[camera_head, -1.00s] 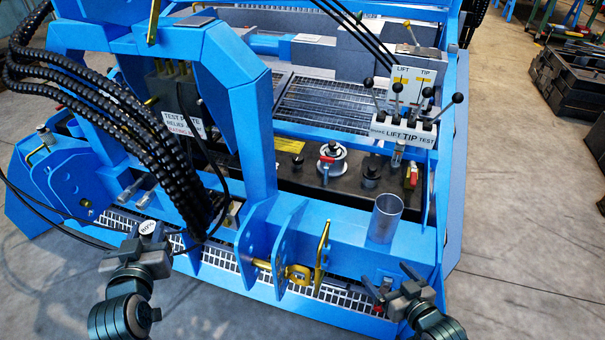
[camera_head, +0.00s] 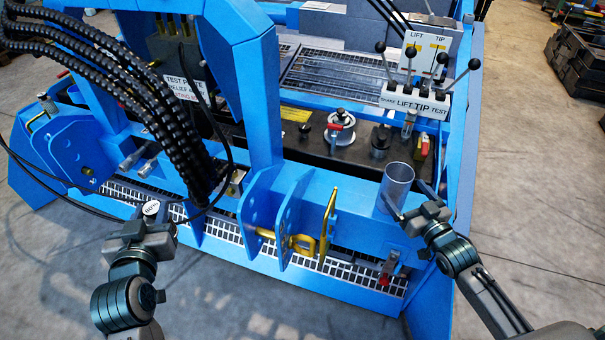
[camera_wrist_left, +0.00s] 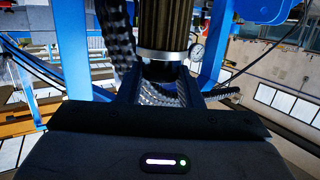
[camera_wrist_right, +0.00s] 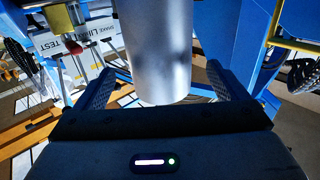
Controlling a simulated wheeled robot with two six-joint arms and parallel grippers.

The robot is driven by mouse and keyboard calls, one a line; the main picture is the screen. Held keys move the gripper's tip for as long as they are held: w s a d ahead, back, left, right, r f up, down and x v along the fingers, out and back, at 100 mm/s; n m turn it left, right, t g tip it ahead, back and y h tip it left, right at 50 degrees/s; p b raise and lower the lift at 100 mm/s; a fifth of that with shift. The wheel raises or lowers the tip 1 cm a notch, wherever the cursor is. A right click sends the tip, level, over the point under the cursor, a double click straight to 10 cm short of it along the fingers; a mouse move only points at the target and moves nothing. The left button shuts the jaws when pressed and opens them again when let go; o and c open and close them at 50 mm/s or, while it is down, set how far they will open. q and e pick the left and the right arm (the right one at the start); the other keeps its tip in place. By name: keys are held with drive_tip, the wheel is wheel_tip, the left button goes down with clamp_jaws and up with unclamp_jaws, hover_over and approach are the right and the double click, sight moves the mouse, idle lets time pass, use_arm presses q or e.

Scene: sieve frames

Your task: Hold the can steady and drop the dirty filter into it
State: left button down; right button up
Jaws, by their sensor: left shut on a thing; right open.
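The can (camera_head: 398,175) is an open, clear-grey metallic cylinder standing upright on the blue beam at the right of the head view. My right gripper (camera_head: 410,203) is open, with its fingers at the can's right and front sides. In the right wrist view the can (camera_wrist_right: 155,50) stands between the spread fingers; contact cannot be told. My left gripper (camera_head: 148,222) is shut on the dirty filter (camera_wrist_left: 163,25), a dark ribbed cylinder with a metal collar. In the head view the filter's pale top (camera_head: 150,208) shows; its body is mostly hidden. It is held well left of the can.
A yellow latch (camera_head: 328,225) and blue brackets (camera_head: 290,215) stand between my grippers. Black hoses (camera_head: 165,120) hang near my left gripper. A lever block (camera_head: 415,100) and a red-handled valve (camera_head: 421,145) stand behind the can. Open floor lies to the right.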

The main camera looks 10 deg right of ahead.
sight(389, 173)
use_arm(q)
wheel_tip(389, 173, down, 5)
drive_tip(key=b, duration=0.4)
use_arm(e)
drive_tip(key=w, duration=0.5)
drive_tip(key=shift+a+f, duration=0.15)
drive_tip(key=shift+a, duration=0.25)
use_arm(q)
drive_tip(key=shift+f+b, duration=0.35)
use_arm(e)
drive_tip(key=shift+w+a, duration=0.15)
drive_tip(key=shift+w, duration=0.45)
drive_tip(key=shift+r, duration=0.2)
drive_tip(key=c, duration=1.1)
drive_tip(key=shift+c, duration=0.2)
drive_tip(key=c, duration=0.6)
drive_tip(key=shift+c, duration=0.2)
